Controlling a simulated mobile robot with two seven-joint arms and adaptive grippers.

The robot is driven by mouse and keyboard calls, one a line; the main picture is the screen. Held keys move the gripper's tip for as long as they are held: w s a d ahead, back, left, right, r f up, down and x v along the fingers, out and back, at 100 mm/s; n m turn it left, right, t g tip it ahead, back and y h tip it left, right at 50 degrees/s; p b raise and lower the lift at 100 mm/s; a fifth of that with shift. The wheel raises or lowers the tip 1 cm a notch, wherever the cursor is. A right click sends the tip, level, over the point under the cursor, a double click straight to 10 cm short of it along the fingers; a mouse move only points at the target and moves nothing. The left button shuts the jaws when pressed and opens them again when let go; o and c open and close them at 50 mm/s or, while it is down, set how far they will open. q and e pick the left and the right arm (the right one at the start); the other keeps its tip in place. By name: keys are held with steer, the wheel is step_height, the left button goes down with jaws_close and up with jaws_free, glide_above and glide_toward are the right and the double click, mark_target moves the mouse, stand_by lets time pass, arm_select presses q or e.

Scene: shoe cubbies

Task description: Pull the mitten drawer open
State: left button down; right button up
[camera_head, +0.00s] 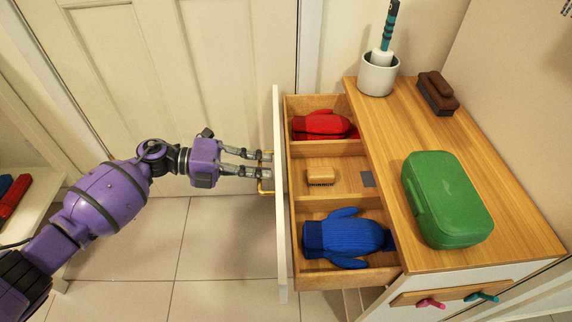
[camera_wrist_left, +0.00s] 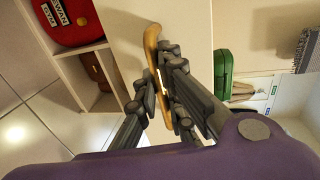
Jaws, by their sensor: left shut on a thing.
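The mitten drawer (camera_head: 280,228) stands pulled out from the wooden-topped cabinet (camera_head: 385,165), with its white front toward my left arm. It has three compartments: a red mitten pair (camera_head: 322,125) at the back, a small brush (camera_head: 320,176) in the middle, and a blue mitten pair (camera_head: 345,238) in front. In the left wrist view the handle (camera_wrist_left: 153,50) runs between the fingers (camera_wrist_left: 165,85). My right gripper is not in view.
On the cabinet top are a green case (camera_head: 447,200), a brown brush (camera_head: 438,92) and a white pot (camera_head: 378,75) holding a teal-handled brush. A panelled door (camera_head: 190,80) is behind my left arm. The tiled floor (camera_head: 210,250) left of the drawer is clear.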

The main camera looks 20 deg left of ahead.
arm_select(q)
steer(key=v, duration=0.3)
steer(key=shift+a+f, duration=0.2)
steer(key=shift+f, duration=0.1)
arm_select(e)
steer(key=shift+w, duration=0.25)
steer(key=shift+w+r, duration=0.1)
arm_select(q)
steer(key=c, duration=2.1)
jaws_free()
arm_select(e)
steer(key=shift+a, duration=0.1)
arm_select(q)
steer(key=v, duration=1.2)
